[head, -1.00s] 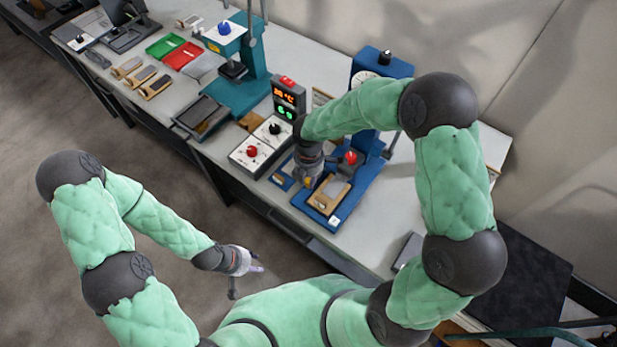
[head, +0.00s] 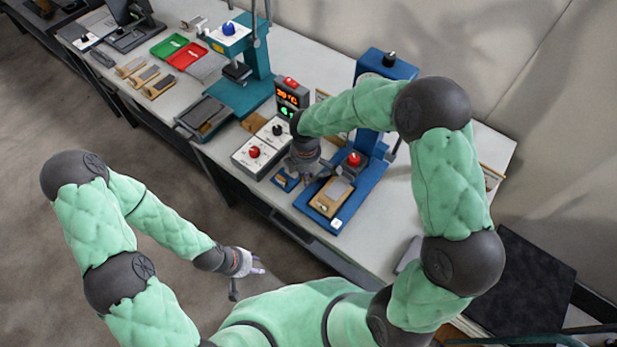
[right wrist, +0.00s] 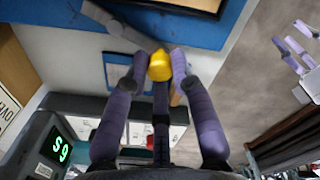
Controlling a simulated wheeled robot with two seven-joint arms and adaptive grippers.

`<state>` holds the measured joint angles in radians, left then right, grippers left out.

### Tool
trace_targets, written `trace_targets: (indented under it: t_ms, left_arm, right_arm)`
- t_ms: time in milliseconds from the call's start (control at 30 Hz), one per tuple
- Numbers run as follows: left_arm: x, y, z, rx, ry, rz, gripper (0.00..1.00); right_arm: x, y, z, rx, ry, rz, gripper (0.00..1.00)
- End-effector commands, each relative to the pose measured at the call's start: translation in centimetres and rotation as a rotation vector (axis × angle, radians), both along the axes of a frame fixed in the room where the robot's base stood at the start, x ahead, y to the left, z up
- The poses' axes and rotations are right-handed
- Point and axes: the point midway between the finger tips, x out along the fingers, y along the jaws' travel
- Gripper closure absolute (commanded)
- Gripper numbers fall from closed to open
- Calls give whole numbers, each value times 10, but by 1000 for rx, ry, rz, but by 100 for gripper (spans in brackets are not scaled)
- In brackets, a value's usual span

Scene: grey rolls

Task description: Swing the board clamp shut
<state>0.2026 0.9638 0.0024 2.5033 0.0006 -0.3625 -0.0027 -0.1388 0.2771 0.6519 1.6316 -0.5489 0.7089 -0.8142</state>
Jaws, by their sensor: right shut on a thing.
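The board clamp shows in the right wrist view as a grey bar (right wrist: 122,28) with a yellow knob (right wrist: 160,66) at its end. My right gripper (right wrist: 162,75) is shut on this knob, a finger on each side. In the head view my right gripper (head: 302,168) is over the left edge of the blue base (head: 350,214) and largely hides the clamp. A wooden board (head: 331,197) lies on that base. My left gripper (head: 254,263) is empty and low in front of the bench; its fingers (right wrist: 296,48) look apart in the right wrist view.
A control box with red and black knobs (head: 262,148) and a lit display (head: 288,97) stand close left of my right gripper. The blue press column (head: 385,68) rises behind. A small blue plate (head: 285,180) lies beside the base. The bench front right is fairly clear.

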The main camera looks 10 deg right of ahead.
Motion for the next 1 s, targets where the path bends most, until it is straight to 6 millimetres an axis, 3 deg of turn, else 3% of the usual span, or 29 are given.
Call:
trace_targets:
  t_ms: [600,1000]
  left_arm:
    - [0,0,-10,0,0,0,60]
    - [0,0,-13,0,0,0,60]
  right_arm:
    - [30,-2,-1,0,0,-575,100]
    - [41,-8,0,1,-1,-817,100]
